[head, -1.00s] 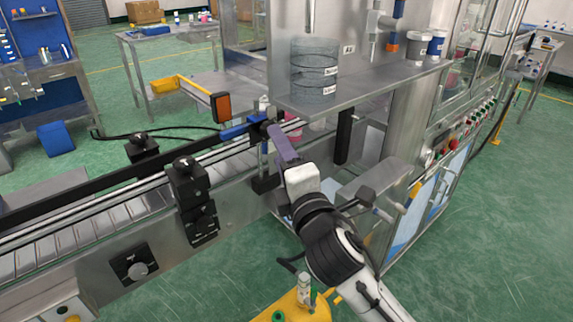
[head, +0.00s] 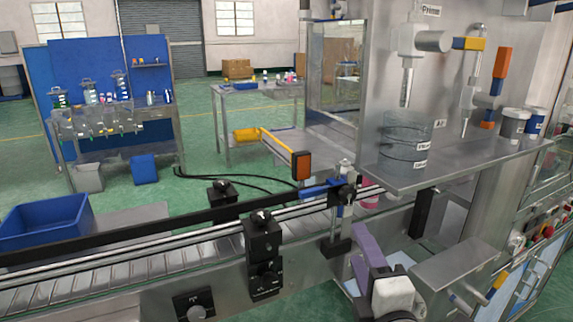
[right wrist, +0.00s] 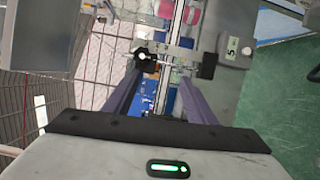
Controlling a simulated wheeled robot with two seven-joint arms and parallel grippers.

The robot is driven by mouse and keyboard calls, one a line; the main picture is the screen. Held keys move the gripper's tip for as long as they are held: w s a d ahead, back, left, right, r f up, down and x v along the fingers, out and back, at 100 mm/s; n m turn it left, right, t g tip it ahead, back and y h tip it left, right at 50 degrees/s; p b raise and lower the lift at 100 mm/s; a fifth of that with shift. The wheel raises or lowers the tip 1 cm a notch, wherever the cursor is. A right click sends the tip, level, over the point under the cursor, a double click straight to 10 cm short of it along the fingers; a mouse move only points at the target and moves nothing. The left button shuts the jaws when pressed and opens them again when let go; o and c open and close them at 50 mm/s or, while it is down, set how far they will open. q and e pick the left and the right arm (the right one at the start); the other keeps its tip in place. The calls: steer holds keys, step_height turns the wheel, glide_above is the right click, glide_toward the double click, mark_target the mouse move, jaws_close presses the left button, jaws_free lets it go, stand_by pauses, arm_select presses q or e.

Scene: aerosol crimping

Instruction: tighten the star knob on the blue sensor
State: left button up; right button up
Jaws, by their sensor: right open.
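The blue sensor (head: 320,188) sits on a bracket at the far side of the conveyor rail. A dark clamp with a knob (head: 346,194) is at its right end; its star shape is too small to make out. My right gripper (head: 359,230) is below and right of the clamp, its purple fingers pointing up toward the rail. In the right wrist view the fingers (right wrist: 160,77) are apart and empty, with the rail and blue sensor parts (right wrist: 177,100) showing between them. A dark clamp with a pale round end (right wrist: 143,55) is just beyond the left fingertip. My left gripper is out of view.
The conveyor (head: 130,262) runs to the left, with black clamp blocks (head: 262,240) on its near side. An orange-faced unit (head: 301,166) stands behind the sensor.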

steer(key=s+a+f+m+g+y, duration=0.1)
steer(key=s+f+m+g, duration=0.25)
steer(key=f, duration=0.85)
steer(key=s+f+m+g+y, duration=0.15)
steer(key=s+f+m, duration=0.35)
steer(key=f, duration=0.7)
steer(key=s+f+m+g, duration=0.4)
steer(key=s+f+m, duration=0.4)
steer(key=s+f, duration=0.6)
steer(key=shift+s+d+g, duration=0.3)
steer(key=shift+s, duration=0.25)
